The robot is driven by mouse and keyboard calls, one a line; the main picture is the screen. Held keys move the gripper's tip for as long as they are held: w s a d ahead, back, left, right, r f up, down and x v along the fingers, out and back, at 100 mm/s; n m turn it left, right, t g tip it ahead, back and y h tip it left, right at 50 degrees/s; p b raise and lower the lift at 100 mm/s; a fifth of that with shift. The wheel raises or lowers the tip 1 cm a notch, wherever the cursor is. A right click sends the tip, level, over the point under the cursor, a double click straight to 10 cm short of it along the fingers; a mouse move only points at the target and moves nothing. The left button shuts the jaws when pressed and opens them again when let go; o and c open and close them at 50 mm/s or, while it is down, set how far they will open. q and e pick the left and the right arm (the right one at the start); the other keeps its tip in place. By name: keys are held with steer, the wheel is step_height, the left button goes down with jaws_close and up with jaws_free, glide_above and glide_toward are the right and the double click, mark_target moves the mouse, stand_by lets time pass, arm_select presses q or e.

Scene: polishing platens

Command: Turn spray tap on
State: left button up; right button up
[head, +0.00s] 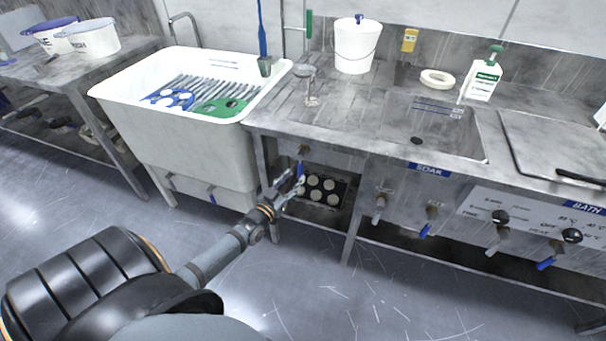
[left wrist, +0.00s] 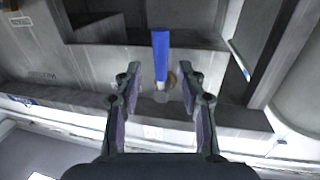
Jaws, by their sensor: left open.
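A tap with a blue lever (head: 301,171) sits on the left end of the steel counter's front, below a small round fitting (head: 304,150). I cannot read a label that marks it as the spray tap. My left gripper (head: 287,186) is right at this lever in the head view. My right gripper is not in view.
A white basin (head: 135,95) with its own blue-lever tap (head: 211,196) stands left. The counter (head: 345,115) carries a white bucket (head: 356,47). A tray with pale discs (head: 338,190) is behind the gripper. The floor in front is clear.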

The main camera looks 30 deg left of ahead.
mark_target(299, 171)
arm_select(q)
steer(key=w, duration=0.1)
steer(key=w+b, duration=0.1)
steer(key=w, duration=0.1)
steer(key=shift+w+a+f, duration=0.1)
steer(key=shift+w+f, duration=0.2)
steer(key=shift+w+b, duration=0.5)
steer(key=shift+w+r, duration=0.2)
steer(key=shift+w, duration=0.25)
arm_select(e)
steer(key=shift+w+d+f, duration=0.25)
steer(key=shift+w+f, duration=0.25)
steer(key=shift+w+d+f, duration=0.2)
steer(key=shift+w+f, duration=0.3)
arm_select(q)
steer(key=shift+c, duration=0.4)
jaws_close()
